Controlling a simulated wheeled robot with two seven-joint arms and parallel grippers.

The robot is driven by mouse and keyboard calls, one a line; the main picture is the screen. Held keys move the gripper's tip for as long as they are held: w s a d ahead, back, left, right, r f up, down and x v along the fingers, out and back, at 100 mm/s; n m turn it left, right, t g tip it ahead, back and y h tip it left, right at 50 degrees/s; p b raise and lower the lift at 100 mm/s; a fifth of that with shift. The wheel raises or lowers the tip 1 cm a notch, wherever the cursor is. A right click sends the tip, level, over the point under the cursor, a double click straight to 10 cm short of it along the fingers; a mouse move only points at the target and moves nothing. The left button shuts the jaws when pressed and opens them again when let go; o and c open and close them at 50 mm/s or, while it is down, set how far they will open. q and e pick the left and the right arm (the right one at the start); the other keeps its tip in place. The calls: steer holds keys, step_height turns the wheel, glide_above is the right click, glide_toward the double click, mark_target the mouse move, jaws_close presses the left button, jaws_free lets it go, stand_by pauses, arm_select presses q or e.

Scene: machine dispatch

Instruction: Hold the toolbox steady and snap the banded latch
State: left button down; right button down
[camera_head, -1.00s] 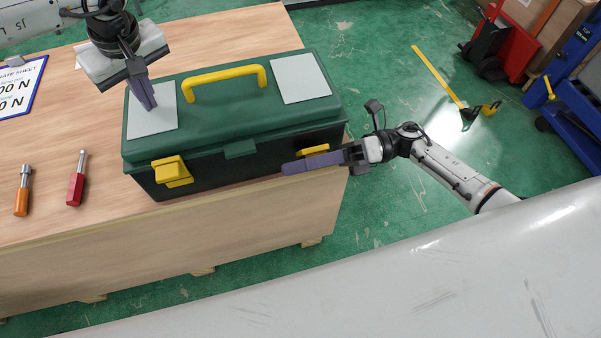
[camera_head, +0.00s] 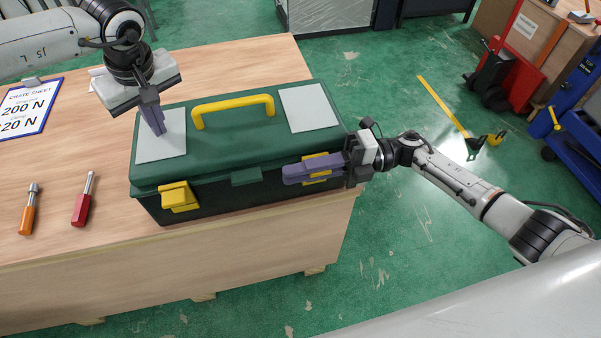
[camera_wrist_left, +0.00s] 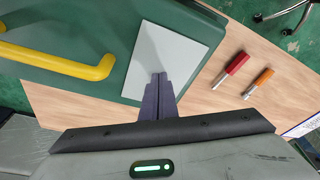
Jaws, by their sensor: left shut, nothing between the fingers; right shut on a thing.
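The dark green toolbox (camera_head: 225,198) stands closed on the wooden crate, with a yellow handle (camera_head: 233,106) and a grey pad at each end of its lid. My left gripper (camera_head: 158,133) is shut and empty, pointing down with its tips at the left pad (camera_head: 162,148); in the left wrist view the tips (camera_wrist_left: 159,76) meet that pad (camera_wrist_left: 180,56). The left yellow latch (camera_head: 178,196) is free. My right gripper (camera_head: 287,174) is shut at the right yellow latch (camera_head: 316,158), its fingers lying across the front and partly hiding it. I cannot make out a band.
An orange-handled tool (camera_head: 28,215) and a red-handled tool (camera_head: 82,205) lie left of the toolbox on the crate top (camera_head: 110,230). A crate sheet (camera_head: 28,105) lies further left.

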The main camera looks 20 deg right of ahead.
arm_select(q)
steer(key=shift+s+a+f, duration=0.1)
steer(key=shift+f, duration=0.3)
arm_select(e)
steer(key=shift+r, duration=0.25)
steer(key=c, duration=1.8)
jaws_free()
steer(key=shift+d, duration=0.1)
steer(key=shift+c, duration=0.2)
steer(key=shift+f, duration=0.1)
steer(key=shift+d, duration=0.1)
arm_select(q)
steer(key=shift+s, duration=0.1)
arm_select(e)
steer(key=d, duration=1.2)
steer(key=shift+a, duration=0.1)
